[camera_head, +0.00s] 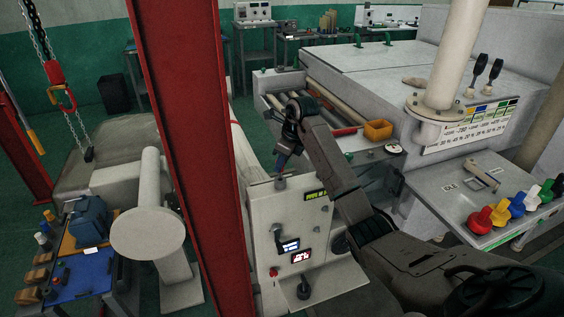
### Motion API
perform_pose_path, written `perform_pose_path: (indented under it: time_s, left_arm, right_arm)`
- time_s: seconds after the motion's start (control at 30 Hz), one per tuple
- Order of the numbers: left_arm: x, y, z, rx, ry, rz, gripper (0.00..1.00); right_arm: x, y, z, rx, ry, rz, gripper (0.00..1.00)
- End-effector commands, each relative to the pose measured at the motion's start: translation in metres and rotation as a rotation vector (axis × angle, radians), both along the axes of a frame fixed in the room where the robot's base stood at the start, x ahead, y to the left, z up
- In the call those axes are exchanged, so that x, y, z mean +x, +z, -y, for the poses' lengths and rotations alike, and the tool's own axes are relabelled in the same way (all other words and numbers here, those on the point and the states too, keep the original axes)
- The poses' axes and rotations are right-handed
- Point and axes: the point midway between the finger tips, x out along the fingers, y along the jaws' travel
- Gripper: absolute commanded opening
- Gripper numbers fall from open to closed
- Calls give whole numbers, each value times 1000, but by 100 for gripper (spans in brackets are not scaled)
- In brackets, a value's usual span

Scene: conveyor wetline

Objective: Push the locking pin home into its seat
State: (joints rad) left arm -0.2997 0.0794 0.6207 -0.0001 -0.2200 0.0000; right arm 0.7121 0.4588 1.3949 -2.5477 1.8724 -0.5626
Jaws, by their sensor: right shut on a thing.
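My right arm reaches in from the lower right, and its gripper (281,163) points down over the top of a pale grey control cabinet (272,208). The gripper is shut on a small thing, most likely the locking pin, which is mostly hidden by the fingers. A small grey fitting (280,183) stands on the cabinet top right below the fingertips, and it may be the seat. I cannot tell whether the pin touches it or how deep it sits. My left gripper is not in view.
A red steel column (190,120) stands close left of the cabinet. A roller conveyor with an orange bin (378,130) lies behind my arm. Coloured knobs (481,220) sit on a panel at right. A chain hoist hook (60,95) hangs at left.

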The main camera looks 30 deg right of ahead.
Motion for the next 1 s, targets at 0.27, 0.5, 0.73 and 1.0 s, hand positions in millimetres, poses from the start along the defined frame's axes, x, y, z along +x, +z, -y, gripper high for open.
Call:
perform_pose_path:
  time_s: [0.27, 0.5, 0.73, 1.0]
  left_arm:
    - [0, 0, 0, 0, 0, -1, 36]
    - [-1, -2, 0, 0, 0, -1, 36]
    - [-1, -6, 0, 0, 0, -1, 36]
    - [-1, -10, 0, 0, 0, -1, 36]
  right_arm:
    - [0, 0, 0, 0, 0, 0, 0]
    - [0, -3, 0, -1, 0, -1, 0]
    - [0, -9, 0, 0, 0, -1, 0]
    - [0, -15, 0, 0, 0, -1, 0]
